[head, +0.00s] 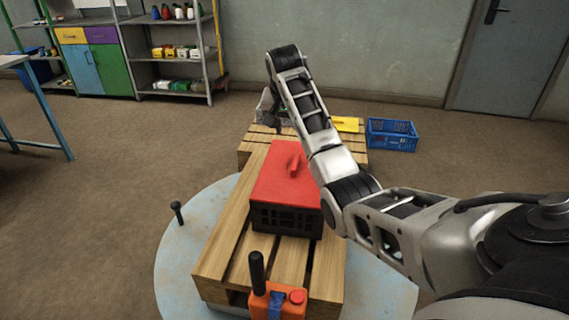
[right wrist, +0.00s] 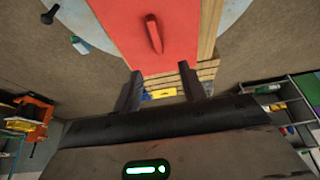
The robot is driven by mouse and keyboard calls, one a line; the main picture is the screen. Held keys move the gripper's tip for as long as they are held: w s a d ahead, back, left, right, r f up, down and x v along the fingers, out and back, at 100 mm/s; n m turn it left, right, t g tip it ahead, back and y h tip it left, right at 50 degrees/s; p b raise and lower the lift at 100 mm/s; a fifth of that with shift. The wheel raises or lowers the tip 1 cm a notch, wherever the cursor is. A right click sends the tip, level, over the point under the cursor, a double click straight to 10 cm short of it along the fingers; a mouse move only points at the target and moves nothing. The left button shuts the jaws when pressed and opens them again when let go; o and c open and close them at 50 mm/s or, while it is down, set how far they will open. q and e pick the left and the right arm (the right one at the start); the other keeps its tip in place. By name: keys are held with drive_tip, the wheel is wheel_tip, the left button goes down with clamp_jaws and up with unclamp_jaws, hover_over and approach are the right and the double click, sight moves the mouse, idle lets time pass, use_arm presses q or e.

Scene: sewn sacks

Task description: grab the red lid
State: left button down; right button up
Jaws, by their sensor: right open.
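The red lid (head: 285,178) lies flat on a dark crate (head: 285,220), with a raised red handle (head: 293,165) on top. The crate stands on a wooden pallet (head: 225,245). My right arm reaches over from the right, and its gripper (head: 274,122) is beyond the far end of the lid, partly hidden by the arm. In the right wrist view the lid (right wrist: 120,25) and its handle (right wrist: 153,34) lie ahead of my right gripper (right wrist: 160,80). Its two fingers are apart with nothing held between them. My left gripper is not in view.
An orange box (head: 290,298) with a black upright handle is at the pallet's near end. A yellow item (head: 346,124) lies on the far pallet, beside a blue crate (head: 392,135). A black-knobbed post (head: 177,212) stands at left. Shelves (head: 178,50) line the wall.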

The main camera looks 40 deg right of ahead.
wheel_tip(320, 180, down, 4)
drive_tip(key=d, duration=0.1)
hover_over(295, 162)
drive_tip(key=s+a, duration=0.2)
drive_tip(key=f, duration=0.4)
drive_tip(key=shift+w, duration=0.2)
drive_tip(key=shift+w+d+f, duration=0.2)
drive_tip(key=shift+d+f, duration=0.05)
drive_tip(key=shift+f, duration=0.4)
drive_tip(key=x, duration=0.3)
drive_tip(key=shift+d+f, duration=0.2)
drive_tip(key=shift+f, duration=0.05)
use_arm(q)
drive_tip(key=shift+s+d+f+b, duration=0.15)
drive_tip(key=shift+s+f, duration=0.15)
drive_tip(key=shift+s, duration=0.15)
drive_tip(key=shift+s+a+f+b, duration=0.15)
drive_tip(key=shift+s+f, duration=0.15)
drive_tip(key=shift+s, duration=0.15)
use_arm(e)
drive_tip(key=shift+w+d+f, duration=0.1)
drive_tip(key=shift+w+f, duration=0.05)
drive_tip(key=shift+f, duration=0.25)
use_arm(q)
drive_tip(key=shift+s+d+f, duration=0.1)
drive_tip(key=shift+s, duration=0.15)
use_arm(e)
drive_tip(key=shift+f, duration=0.25)
drive_tip(key=shift+c, duration=0.3)
